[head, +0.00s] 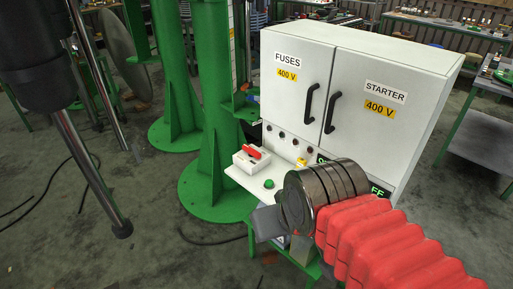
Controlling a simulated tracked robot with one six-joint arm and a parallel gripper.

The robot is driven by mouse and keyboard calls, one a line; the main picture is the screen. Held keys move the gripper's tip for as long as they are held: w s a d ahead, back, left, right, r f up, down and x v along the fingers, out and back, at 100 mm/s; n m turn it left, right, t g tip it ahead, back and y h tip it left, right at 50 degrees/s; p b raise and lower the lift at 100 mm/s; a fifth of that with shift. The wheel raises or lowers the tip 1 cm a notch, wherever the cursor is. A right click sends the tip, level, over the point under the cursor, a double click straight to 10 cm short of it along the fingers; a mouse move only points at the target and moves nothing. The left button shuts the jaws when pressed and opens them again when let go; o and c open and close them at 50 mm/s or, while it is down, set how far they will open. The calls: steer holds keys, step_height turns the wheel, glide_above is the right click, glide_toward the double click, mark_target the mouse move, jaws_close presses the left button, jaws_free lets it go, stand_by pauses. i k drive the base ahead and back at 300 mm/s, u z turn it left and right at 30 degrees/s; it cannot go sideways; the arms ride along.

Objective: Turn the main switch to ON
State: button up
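The switch, a white box (241,164) with a red handle (252,152) on top, sits on the left part of the white panel shelf (243,178) in front of the cabinet. The handle lies slantwise across the box; I cannot read any ON or OFF marking. My arm comes in from the lower right with red bellows and a metal wrist. A grey part of my gripper (266,222) shows past the wrist, below and in front of the shelf, apart from the switch. Its fingertips are mostly hidden, so I cannot tell whether it is open.
The white cabinet (350,70), labelled FUSES and STARTER, stands behind the shelf. A green button (269,184) and a yellow-based control (301,159) are near the switch. A green column (220,110) stands close on the left. Open floor lies at the lower left.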

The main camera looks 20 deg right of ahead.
mark_target(252, 152)
steer(key=u, duration=0.1)
steer(key=i, duration=1.45)
steer(key=u, duration=0.15)
